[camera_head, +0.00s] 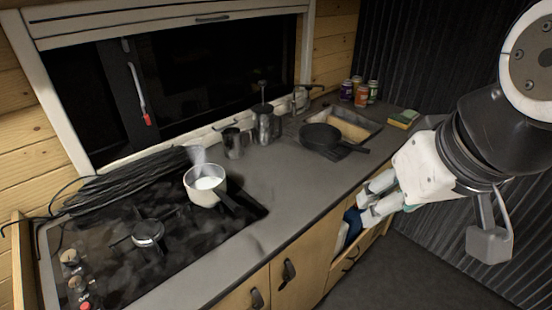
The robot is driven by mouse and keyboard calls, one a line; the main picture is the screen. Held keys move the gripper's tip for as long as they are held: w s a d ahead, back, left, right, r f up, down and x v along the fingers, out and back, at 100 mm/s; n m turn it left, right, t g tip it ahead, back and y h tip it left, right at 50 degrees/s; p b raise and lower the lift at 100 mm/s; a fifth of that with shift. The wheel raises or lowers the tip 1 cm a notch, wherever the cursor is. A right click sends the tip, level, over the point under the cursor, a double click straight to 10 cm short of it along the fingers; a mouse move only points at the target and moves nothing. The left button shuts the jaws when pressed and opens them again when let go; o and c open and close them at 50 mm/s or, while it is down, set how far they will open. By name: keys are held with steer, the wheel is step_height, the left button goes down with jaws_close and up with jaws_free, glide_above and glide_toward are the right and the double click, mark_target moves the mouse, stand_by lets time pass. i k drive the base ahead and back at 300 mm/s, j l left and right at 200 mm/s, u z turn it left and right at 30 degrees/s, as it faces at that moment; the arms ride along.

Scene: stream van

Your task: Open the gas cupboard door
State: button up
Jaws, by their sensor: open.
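My gripper (370,202) is open at the right, beside the counter's front edge, its fingers pointing left and down. I see nothing between the fingers. Light wooden fronts run below the counter. One front (270,285) has a black handle (287,272), and another black handle (257,298) is to its left near the bottom of the picture. A further wooden front (350,265) with a dark handle is below my gripper, with something blue and white above it, partly hidden by the fingers. I cannot tell which front is the gas cupboard door.
The grey counter (285,165) holds a smoky hob (130,245), a steaming white pan (203,190), metal jugs, a black frying pan (321,137) by the sink (345,122), several cans and a sponge. Dark floor (400,275) is clear at the lower right. A dark corrugated wall (430,55) stands behind.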

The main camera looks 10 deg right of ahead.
mark_target(298, 276)
steer(key=i, duration=0.4)
steer(key=k+l, duration=0.45)
steer(key=l+u, duration=0.15)
steer(key=u, duration=1.45)
